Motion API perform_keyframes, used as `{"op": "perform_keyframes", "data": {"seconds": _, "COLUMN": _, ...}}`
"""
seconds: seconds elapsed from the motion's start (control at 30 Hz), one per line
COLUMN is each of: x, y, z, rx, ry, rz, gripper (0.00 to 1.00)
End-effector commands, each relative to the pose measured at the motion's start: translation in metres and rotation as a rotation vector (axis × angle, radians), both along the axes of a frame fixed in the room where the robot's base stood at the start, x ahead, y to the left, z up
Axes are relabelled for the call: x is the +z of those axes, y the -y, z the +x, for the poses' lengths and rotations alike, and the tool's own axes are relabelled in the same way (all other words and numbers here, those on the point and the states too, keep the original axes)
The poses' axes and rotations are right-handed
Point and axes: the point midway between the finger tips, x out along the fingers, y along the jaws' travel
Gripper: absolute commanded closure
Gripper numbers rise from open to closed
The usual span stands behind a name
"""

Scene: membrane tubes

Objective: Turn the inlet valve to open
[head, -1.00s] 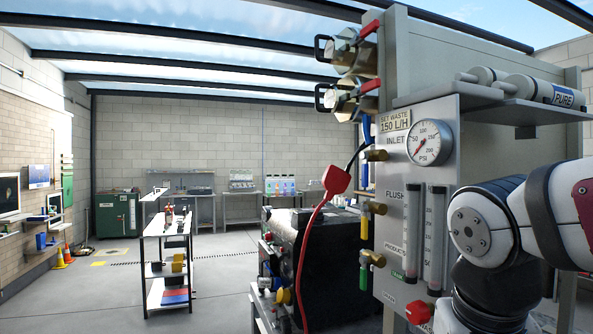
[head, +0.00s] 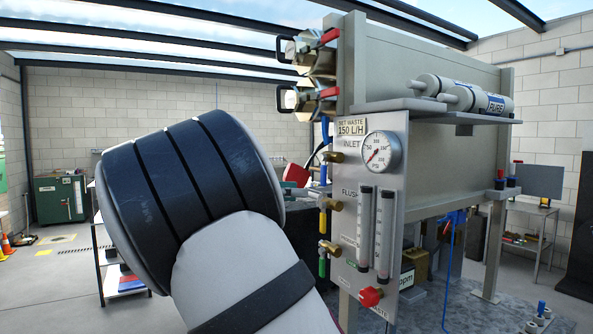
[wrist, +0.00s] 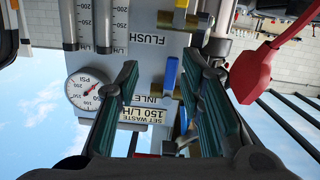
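The inlet valve is a brass fitting (head: 333,157) beside the INLET label on the grey panel (head: 392,155). Its blue lever (head: 325,129) stands upright in the head view. In the upside-down wrist view the blue lever (wrist: 171,74) shows next to the INLET label. My gripper (wrist: 165,75) is open in the wrist view, with its ridged fingers well apart. The lever appears in the gap between them, nearer the right finger; I cannot tell how far beyond the tips it is. No contact is visible. In the head view my arm hides the gripper.
A yellow-lever flush valve (head: 323,224) and a green-lever product valve (head: 322,266) sit below the inlet valve. A pressure gauge (head: 382,151) and flowmeter tubes (head: 385,232) are on the panel.

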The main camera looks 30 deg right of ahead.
Motion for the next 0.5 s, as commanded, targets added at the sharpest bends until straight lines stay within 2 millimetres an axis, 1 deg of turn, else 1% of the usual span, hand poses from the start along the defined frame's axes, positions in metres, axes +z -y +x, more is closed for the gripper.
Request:
{"op": "perform_keyframes", "data": {"seconds": 0.03, "x": 0.010, "y": -0.011, "z": 0.004, "rx": 0.003, "ry": 0.038, "rz": -0.051, "gripper": 0.65}}
{"op": "perform_keyframes", "data": {"seconds": 0.1, "x": 0.019, "y": -0.020, "z": 0.008, "rx": 0.006, "ry": 0.080, "rz": -0.096, "gripper": 0.65}}
{"op": "perform_keyframes", "data": {"seconds": 0.17, "x": 0.023, "y": -0.025, "z": 0.010, "rx": 0.008, "ry": 0.103, "rz": -0.120, "gripper": 0.65}}
{"op": "perform_keyframes", "data": {"seconds": 0.23, "x": 0.025, "y": -0.025, "z": 0.011, "rx": 0.007, "ry": 0.116, "rz": -0.130, "gripper": 0.65}}
{"op": "perform_keyframes", "data": {"seconds": 0.37, "x": 0.026, "y": -0.013, "z": 0.011, "rx": 0.006, "ry": 0.117, "rz": -0.131, "gripper": 0.65}}
{"op": "perform_keyframes", "data": {"seconds": 0.5, "x": 0.026, "y": 0.012, "z": 0.011, "rx": 0.005, "ry": 0.114, "rz": -0.131, "gripper": 0.65}}
